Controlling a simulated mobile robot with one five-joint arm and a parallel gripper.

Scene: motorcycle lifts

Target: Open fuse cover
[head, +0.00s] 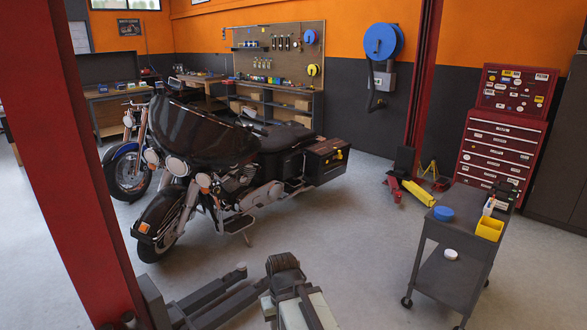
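I cannot pick out a fuse cover for certain. A small grey box (384,79) is mounted on the dark lower part of the back wall, below a round blue reel. It is too small to tell whether it has a cover or whether one is open. A dark motorcycle (210,150) with a large windshield stands between me and the back wall; no fuse cover can be made out on it. What looks like part of my own arm shows at the bottom middle. My gripper's fingers are not visible.
A red post (75,150) with low dark lift arms (210,300) stands at left. A grey cart (450,240) with a yellow bin (489,229) is at right. A red tool chest (497,150) and a yellow jack (418,193) are behind it. Floor (340,230) between motorcycle and cart is clear.

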